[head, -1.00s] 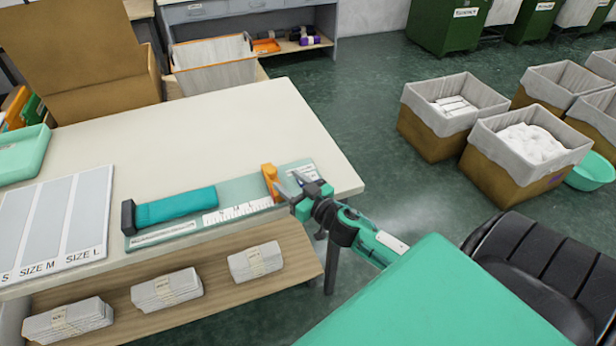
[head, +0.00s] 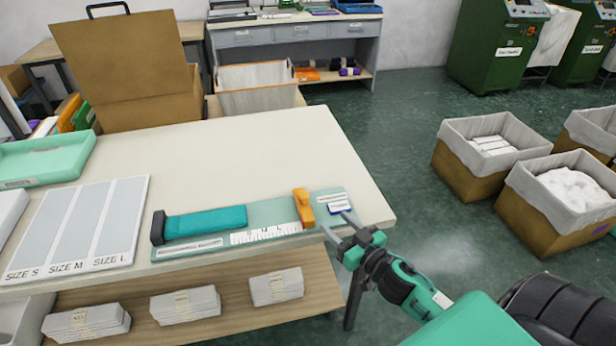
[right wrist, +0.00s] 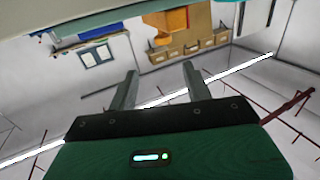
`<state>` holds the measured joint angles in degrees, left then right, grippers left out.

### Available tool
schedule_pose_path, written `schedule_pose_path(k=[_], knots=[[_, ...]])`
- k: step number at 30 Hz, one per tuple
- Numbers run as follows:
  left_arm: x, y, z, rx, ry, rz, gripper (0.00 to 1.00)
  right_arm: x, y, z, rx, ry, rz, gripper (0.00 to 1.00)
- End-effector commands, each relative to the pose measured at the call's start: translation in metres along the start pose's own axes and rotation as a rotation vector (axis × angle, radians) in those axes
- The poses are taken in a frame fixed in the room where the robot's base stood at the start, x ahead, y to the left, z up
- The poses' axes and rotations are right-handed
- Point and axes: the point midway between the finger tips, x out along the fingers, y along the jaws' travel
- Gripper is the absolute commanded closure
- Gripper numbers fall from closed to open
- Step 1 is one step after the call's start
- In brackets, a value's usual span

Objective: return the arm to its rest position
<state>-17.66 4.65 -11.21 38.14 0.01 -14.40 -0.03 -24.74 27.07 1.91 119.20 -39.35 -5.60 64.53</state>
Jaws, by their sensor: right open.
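My right gripper (head: 338,228) is open and empty at the table's front right edge, just in front of the measuring board (head: 280,213). In the right wrist view its two fingers (right wrist: 160,90) stand apart with nothing between them. A teal folded piece (head: 205,222) lies on the board against the dark stop (head: 158,227) at its left end. An orange slider (head: 303,208) stands toward the board's right end, apart from the teal piece. My left gripper is not in view.
The white table (head: 250,145) also bears a size mat (head: 78,225) and a green tray (head: 45,160) at left. Several banded stacks lie on the shelf (head: 230,302) below. Lined boxes (head: 490,150) stand on the floor at right. The table's back middle is clear.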

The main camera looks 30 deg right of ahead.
Motion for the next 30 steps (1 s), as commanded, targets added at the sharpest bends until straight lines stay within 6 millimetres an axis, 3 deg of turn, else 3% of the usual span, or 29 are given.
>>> schedule_pose_path(k=[8,14,21,30], knots=[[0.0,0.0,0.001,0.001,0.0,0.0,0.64,-0.002,0.0,0.002,0.004,-0.014,0.03,0.5],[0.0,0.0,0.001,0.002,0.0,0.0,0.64,-0.021,-0.001,0.019,0.006,-0.16,0.206,0.5],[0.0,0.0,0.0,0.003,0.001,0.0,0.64,-0.073,-0.029,0.062,-0.001,-0.548,0.335,0.5],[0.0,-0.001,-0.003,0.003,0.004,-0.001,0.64,-0.146,-0.091,0.092,-0.029,-0.999,0.198,0.5]])
